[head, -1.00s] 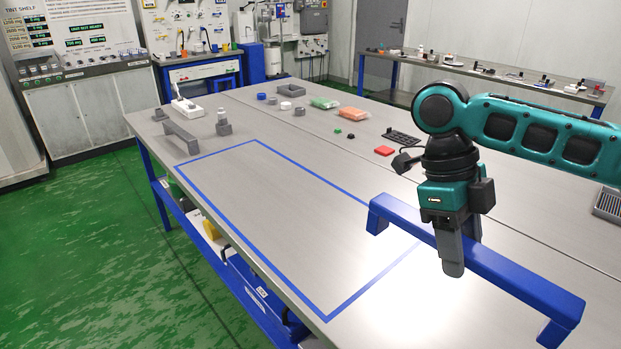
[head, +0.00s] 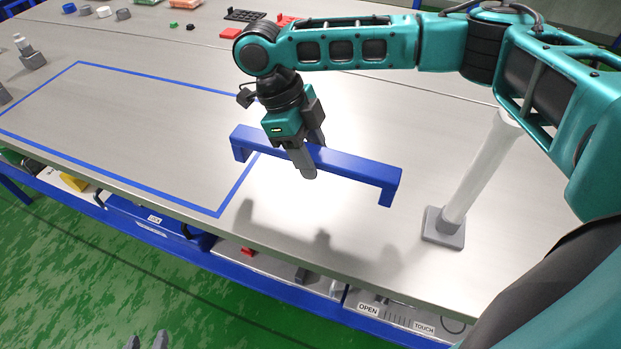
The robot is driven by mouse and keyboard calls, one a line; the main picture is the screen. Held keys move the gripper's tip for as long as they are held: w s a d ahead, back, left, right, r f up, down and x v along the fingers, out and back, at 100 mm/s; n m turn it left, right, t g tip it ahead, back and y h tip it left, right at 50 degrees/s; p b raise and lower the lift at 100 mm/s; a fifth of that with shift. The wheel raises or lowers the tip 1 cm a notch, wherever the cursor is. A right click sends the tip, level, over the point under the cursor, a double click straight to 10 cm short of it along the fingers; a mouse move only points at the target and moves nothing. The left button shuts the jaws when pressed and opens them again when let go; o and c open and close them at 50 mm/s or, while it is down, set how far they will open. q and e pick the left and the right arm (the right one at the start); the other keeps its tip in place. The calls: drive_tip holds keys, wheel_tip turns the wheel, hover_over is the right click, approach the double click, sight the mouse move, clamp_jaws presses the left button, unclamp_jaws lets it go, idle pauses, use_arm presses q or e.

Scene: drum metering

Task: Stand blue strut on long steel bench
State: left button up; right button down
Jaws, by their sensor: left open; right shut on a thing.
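The blue strut (head: 355,168) is a long bar with a short leg bent down at each end. My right gripper (head: 309,160) is shut on it near its middle, with the fingers pointing down. The strut is level, legs down, and appears to be held above the long steel bench (head: 330,262); a shadow lies on the bench in front of it. Its left end overlaps the right edge of the blue taped rectangle (head: 232,195) in the picture. My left gripper (head: 147,342) shows only as two grey fingertips, apart and empty, at the bottom edge over the floor.
A white post on a grey base (head: 443,228) stands on the bench to the right, near my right arm. Small red, black and green parts lie at the back. The taped area is clear. A lower shelf (head: 150,222) holds several items.

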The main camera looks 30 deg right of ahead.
sight(245, 140)
wheel_tip(245, 140, down, 7)
drive_tip(key=shift+r, duration=0.1)
drive_tip(key=c, duration=0.5)
unclamp_jaws()
drive_tip(key=shift+r, duration=0.15)
drive_tip(key=v, duration=1.2)
